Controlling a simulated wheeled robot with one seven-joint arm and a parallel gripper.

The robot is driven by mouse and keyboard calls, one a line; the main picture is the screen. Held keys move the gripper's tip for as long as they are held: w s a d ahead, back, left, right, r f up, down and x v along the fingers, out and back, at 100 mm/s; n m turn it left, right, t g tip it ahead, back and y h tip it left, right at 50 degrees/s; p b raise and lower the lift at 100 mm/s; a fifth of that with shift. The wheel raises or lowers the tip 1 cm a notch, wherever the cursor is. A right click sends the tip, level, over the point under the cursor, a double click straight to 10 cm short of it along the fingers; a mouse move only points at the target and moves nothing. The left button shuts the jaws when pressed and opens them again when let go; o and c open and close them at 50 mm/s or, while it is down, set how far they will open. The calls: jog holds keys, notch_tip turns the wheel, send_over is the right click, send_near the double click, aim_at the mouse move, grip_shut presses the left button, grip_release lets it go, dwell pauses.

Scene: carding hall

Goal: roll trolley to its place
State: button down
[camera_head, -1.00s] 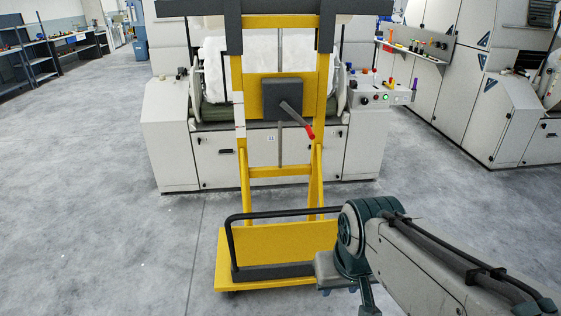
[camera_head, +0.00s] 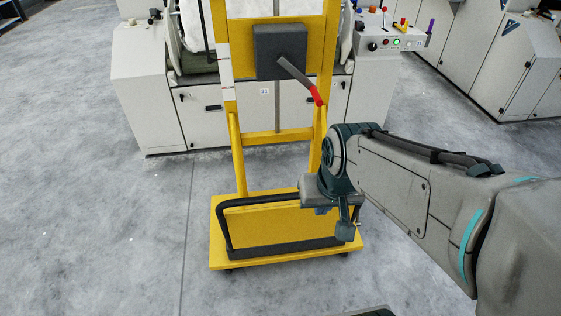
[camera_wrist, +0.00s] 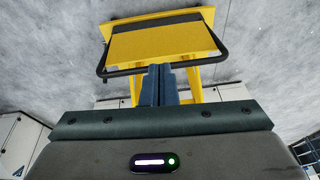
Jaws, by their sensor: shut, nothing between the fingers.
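The yellow trolley (camera_head: 229,244) stands upright on the floor in front of a white machine. In the wrist view the trolley deck (camera_wrist: 160,40) and black bar appear upside down beyond my gripper. My gripper (camera_wrist: 157,84) is shut with its fingers together and empty. In the head view it is over the right part of the deck, near the bar; whether it touches the bar I cannot tell.
The white machine (camera_head: 146,95) stands close behind the trolley, with a control panel (camera_head: 392,42) at its right. White cabinets (camera_head: 485,60) stand at the back right. The grey floor (camera_head: 90,220) is clear to the left and in front.

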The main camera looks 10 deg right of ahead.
jog(key=w+a+f+m+t+b, duration=0.1)
jog(key=w+f+m+b, duration=0.3)
jog(key=f, duration=0.6)
jog(key=w+a+f+t+h+b, duration=0.1)
jog(key=w+f+b, duration=0.3)
jog(key=f, duration=0.6)
jog(key=w+a+f+m+t+b, duration=0.1)
jog(key=w+f+m+b, duration=0.1)
jog(key=w+f, duration=0.6)
jog(key=s+d+f+n+t+b, duration=0.1)
jog(key=s+f+n+t+b, duration=0.1)
jog(key=f+t+b, duration=0.45)
jog(key=s+d+f+n+t+b, duration=0.15)
jog(key=f+b, duration=0.25)
jog(key=f, duration=0.6)
jog(key=s+d+f+n+t+b, duration=0.1)
jog(key=s+f+n+t+b, duration=0.15)
jog(key=f+t+b, duration=0.4)
jog(key=w+f+g+b, duration=0.1)
jog(key=w+g+b, duration=0.2)
jog(key=w, duration=0.6)
jog(key=shift+w+d+f+n+y, duration=0.15)
jog(key=shift+d+f+n+y, duration=0.05)
jog(key=shift+f+n+y, duration=0.1)
